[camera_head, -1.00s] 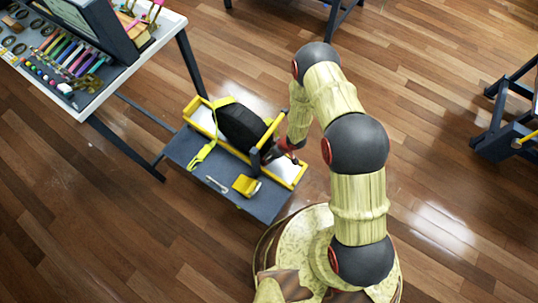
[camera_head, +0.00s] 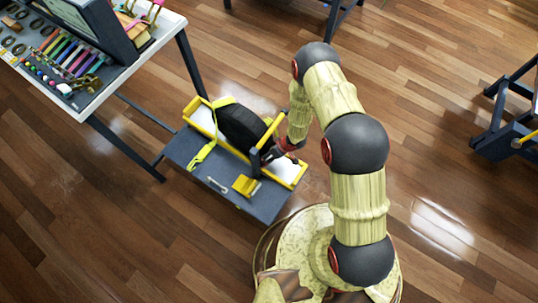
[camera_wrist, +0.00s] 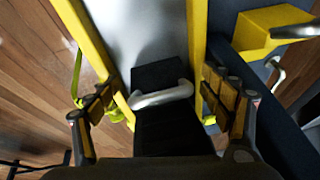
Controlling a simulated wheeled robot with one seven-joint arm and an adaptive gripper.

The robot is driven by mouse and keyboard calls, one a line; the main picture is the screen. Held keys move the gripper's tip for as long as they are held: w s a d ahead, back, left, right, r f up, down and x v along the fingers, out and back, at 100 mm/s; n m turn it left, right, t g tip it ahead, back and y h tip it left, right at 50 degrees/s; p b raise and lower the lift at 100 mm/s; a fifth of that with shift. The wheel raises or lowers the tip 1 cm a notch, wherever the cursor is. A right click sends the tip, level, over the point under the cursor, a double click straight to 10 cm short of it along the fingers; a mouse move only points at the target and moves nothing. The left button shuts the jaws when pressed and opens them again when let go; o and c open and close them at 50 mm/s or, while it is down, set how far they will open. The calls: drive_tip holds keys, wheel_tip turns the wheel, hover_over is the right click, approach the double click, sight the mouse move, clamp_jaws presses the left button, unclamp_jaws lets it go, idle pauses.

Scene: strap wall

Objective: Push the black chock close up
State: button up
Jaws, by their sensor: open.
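The black chock (camera_wrist: 158,75) shows in the wrist view as a dark block with a curved silver handle (camera_wrist: 163,95). It sits on a pale strip between two yellow rails. My gripper (camera_wrist: 162,100) is open, with one finger on each side of the handle and nothing clearly held between them. In the head view my gripper (camera_head: 284,150) is low at the right end of the yellow-edged tray (camera_head: 284,178). A large black wheel (camera_head: 238,126) stands in the tray to its left. The chock is hard to make out there, beside the gripper and yellow bar.
A yellow-green strap (camera_head: 201,156) runs over the wheel. A yellow block (camera_head: 246,185) and a silver hook (camera_head: 217,185) lie on the grey board (camera_head: 262,208) in front of the tray. A cluttered table (camera_head: 115,72) stands at the upper left.

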drive_tip(key=v, duration=1.2)
idle(0.6)
